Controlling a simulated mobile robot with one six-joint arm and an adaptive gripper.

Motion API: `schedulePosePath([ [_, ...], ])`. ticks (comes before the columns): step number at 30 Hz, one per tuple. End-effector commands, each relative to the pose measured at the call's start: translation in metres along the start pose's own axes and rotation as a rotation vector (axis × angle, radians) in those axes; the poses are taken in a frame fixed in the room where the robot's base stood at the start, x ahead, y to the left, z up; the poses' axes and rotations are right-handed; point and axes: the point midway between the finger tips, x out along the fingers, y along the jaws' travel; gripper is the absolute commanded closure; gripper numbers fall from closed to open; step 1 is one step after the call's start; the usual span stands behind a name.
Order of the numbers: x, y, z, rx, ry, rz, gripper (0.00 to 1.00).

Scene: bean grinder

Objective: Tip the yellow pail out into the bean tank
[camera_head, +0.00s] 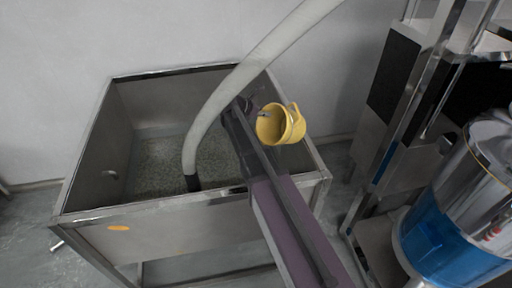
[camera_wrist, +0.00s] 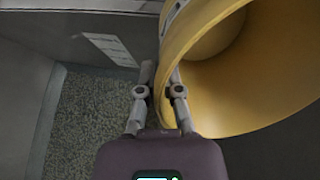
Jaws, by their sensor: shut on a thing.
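The yellow pail (camera_head: 276,124) is tilted on its side near the right wall of the bean tank, with its open mouth showing. My gripper (camera_wrist: 160,84) is shut on the pail's near rim, and the pail (camera_wrist: 262,95) fills the right of the wrist view. In the head view my gripper (camera_head: 262,112) is partly hidden by the pail and my arm. The bean tank (camera_head: 170,205) is a steel box on legs. Greyish grains cover its floor and also show in the wrist view. The inside of the pail looks empty where visible.
A thick pale hose (camera_head: 240,78) curves down into the tank. A metal frame (camera_head: 395,130) and a machine with a blue band (camera_head: 450,235) stand at the right. A bare wall (camera_head: 60,60) is behind the tank.

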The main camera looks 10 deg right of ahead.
Motion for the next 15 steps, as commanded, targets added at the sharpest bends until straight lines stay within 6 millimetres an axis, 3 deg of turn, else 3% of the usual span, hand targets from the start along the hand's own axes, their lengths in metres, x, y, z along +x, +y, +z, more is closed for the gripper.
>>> schedulePosePath([
  [15, 0.0050, 0.0024, 0.0149, -0.019, 0.204, -0.033, 1.00],
])
